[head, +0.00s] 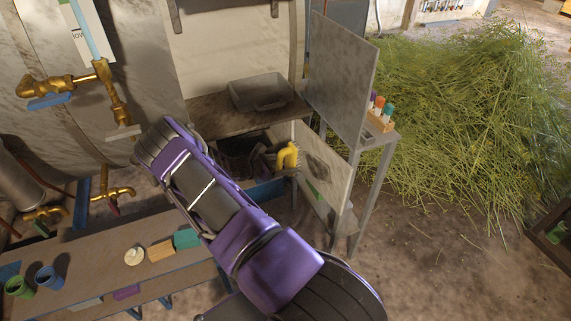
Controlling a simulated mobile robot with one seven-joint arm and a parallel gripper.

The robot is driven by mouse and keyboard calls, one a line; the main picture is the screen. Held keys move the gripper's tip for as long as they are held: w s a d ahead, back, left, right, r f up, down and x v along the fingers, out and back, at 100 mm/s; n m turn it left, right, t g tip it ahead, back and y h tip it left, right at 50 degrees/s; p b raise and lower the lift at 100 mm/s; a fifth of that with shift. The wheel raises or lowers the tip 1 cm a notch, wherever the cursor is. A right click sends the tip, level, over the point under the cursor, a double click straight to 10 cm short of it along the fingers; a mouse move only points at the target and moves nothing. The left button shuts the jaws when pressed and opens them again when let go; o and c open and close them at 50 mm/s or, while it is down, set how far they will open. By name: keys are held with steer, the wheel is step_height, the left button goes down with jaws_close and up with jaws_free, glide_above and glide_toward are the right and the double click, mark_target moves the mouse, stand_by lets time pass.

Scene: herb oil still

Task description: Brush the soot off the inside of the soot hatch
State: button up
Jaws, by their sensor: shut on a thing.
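My gripper (270,159) is mostly hidden behind my purple arm and is shut on the brush.
A grey upper panel (342,75) stands open above the door. A grey tray (260,93) sits on the shelf. A narrow stand (378,142) holds coloured bottles at right. A bench (90,275) with cups is lower left. Cut herbs (460,120) are heaped at right.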

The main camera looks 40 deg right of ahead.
steer(key=shift+s+d, duration=0.1)
steer(key=shift+d, duration=0.9)
